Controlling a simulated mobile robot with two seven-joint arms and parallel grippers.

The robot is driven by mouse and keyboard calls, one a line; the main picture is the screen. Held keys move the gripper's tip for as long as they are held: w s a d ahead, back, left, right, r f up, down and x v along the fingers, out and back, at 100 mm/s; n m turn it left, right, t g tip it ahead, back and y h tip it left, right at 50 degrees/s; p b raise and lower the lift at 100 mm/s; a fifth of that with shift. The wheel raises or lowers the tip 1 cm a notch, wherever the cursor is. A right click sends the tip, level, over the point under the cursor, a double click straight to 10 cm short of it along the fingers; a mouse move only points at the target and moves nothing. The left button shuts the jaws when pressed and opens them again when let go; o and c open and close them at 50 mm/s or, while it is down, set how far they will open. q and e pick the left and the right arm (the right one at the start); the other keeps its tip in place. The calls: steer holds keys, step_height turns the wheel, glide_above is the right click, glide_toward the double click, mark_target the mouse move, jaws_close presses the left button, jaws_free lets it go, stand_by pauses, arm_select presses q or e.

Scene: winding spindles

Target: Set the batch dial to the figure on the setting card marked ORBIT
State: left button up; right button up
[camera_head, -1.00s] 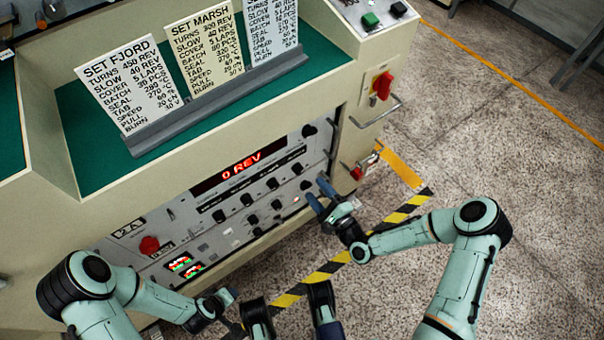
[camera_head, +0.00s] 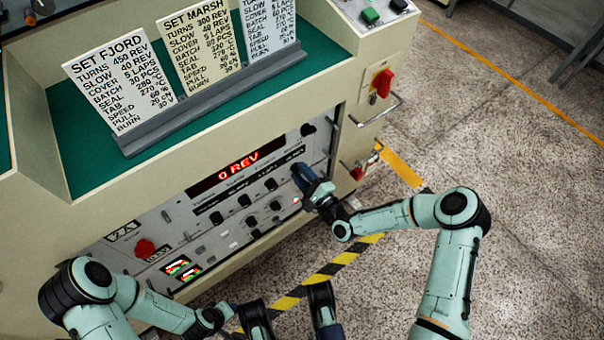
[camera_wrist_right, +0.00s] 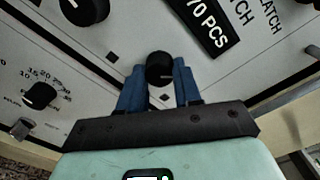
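My right gripper (camera_head: 301,176) is at the right part of the machine's front panel. In the right wrist view its blue fingers (camera_wrist_right: 160,75) lie on both sides of a black knob (camera_wrist_right: 160,68), with no clear gap beside it. A black readout (camera_wrist_right: 208,25) by this knob shows 70 PCS, with a partly cut label ending in TCH beside it. Three setting cards stand on top: SET FJORD (camera_head: 118,80), SET MARSH (camera_head: 200,45) and a third (camera_head: 268,25) whose heading is cut off. My left gripper (camera_head: 222,312) is low at the left, its fingers unclear.
A red display (camera_head: 238,166) reads 0 REV. Several other black knobs (camera_head: 243,200) sit close together on the panel; one is near my fingers in the wrist view (camera_wrist_right: 85,8). A red emergency-type knob (camera_head: 145,247) and a red switch (camera_head: 382,82) are farther off.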

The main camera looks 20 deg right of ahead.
arm_select(q)
steer(key=shift+w, duration=0.1)
arm_select(e)
steer(key=shift+n, duration=0.3)
arm_select(q)
steer(key=shift+w+d+r, duration=0.1)
steer(key=shift+w+r, duration=0.3)
arm_select(e)
steer(key=shift+n, duration=2.6)
steer(key=o, duration=1)
steer(key=shift+o, duration=0.2)
steer(key=shift+d, duration=0.1)
